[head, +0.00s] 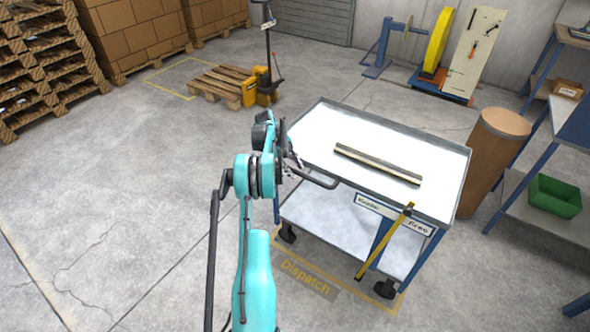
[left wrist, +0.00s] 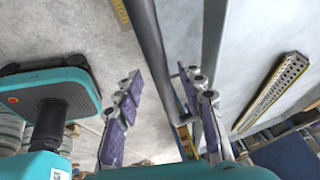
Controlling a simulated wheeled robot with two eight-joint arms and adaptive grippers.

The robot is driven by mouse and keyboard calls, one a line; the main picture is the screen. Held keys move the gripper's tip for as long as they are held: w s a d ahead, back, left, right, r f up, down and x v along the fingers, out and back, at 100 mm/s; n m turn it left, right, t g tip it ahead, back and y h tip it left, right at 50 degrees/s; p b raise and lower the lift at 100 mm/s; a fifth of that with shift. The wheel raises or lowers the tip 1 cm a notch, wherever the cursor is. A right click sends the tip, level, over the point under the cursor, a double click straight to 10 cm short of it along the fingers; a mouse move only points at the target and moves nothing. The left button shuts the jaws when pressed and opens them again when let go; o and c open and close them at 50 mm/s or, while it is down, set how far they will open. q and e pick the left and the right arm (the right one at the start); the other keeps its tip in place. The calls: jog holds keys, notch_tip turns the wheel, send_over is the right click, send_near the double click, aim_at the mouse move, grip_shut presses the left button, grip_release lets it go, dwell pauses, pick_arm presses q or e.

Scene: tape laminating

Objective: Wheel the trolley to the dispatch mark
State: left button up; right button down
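The trolley (head: 325,128), with a pale top tray and a lower shelf, stands at the right of centre in the head view. It stands over the yellow-outlined dispatch mark (head: 305,277), whose lettering and front edge show; the rest is hidden under it. A dark handle bar (head: 318,181) sticks out at the trolley's left end. My left gripper (head: 288,150) is at that end. In the left wrist view the handle bar (left wrist: 150,45) runs between the spread fingers of my left gripper (left wrist: 163,80), with gaps showing. My right gripper is in neither view.
A long strip (head: 376,163) lies on the tray. A yellow bar (head: 385,240) leans at the trolley's front. A brown drum (head: 492,160) and a shelf with a green bin (head: 554,196) stand close on the right. The floor at left is clear; a pallet jack (head: 262,88) stands behind.

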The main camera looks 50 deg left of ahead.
pick_arm(q)
jog(key=shift+d, duration=0.1)
jog(key=v, duration=1.2)
